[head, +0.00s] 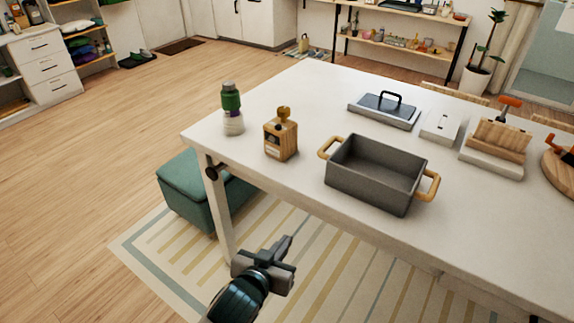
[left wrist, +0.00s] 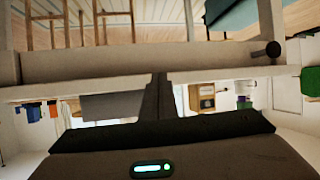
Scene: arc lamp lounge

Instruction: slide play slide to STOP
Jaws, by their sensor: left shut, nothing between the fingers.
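No STOP mark is readable, and I cannot tell for sure which thing is the play slide. A small wooden box with a dark front panel and a knob on top (head: 281,138) stands near the table's front left. A white box with a small dark part on top (head: 440,127) lies further back. A dark round knob (head: 212,171) sticks out below the table's left corner; it also shows in the left wrist view (left wrist: 266,50). My left gripper (head: 286,246) is shut and empty, in front of the table and below its top, apart from everything. My right gripper is out of view.
The white table (head: 320,93) bears a grey pot with wooden handles (head: 376,172), a green-topped bottle (head: 232,108), a grey lidded tray (head: 384,109) and a wooden block stand (head: 496,145). A green stool (head: 188,190) is at its left end. Floor at left is free.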

